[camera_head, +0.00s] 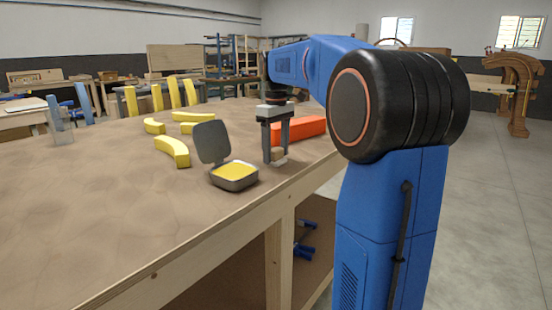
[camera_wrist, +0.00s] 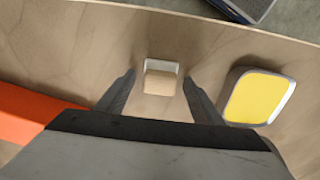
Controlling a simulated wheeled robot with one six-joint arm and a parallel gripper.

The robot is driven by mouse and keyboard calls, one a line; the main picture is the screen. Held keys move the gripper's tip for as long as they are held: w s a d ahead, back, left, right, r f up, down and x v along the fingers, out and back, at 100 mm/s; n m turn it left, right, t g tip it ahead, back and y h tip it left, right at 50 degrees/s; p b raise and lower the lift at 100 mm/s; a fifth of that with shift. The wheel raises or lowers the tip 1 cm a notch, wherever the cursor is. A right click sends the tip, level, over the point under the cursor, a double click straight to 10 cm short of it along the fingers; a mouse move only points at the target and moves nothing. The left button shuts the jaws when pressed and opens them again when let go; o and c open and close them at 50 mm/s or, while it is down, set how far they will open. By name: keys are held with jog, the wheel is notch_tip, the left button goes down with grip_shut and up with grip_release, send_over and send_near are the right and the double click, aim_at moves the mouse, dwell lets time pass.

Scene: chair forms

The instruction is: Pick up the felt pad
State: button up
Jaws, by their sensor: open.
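The felt pad (camera_wrist: 162,84) looks like a small beige block with a pale white edge, lying on the wooden tabletop. In the wrist view it sits between the two fingertips of my gripper (camera_wrist: 159,77), with a gap on each side. In the head view my gripper (camera_head: 276,157) points straight down at the table's near right edge, its fingers apart. The pad (camera_head: 278,154) shows low between the fingers, partly hidden by them. I cannot tell exactly how far the fingertips are above the table.
An open grey tin (camera_head: 234,184) with yellow filling stands close by; it also shows in the wrist view (camera_wrist: 232,101). An orange-red block (camera_head: 305,128) lies behind my gripper. Several yellow curved pieces (camera_head: 172,152) lie farther left. The tabletop (camera_head: 90,210) at front left is clear.

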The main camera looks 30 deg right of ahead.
aim_at(276, 149)
jog(key=c, duration=1.2)
jog(key=shift+o, duration=0.2)
notch_tip(276, 149, up, 10)
jog(key=o, duration=0.4)
jog(key=shift+c, duration=1.3)
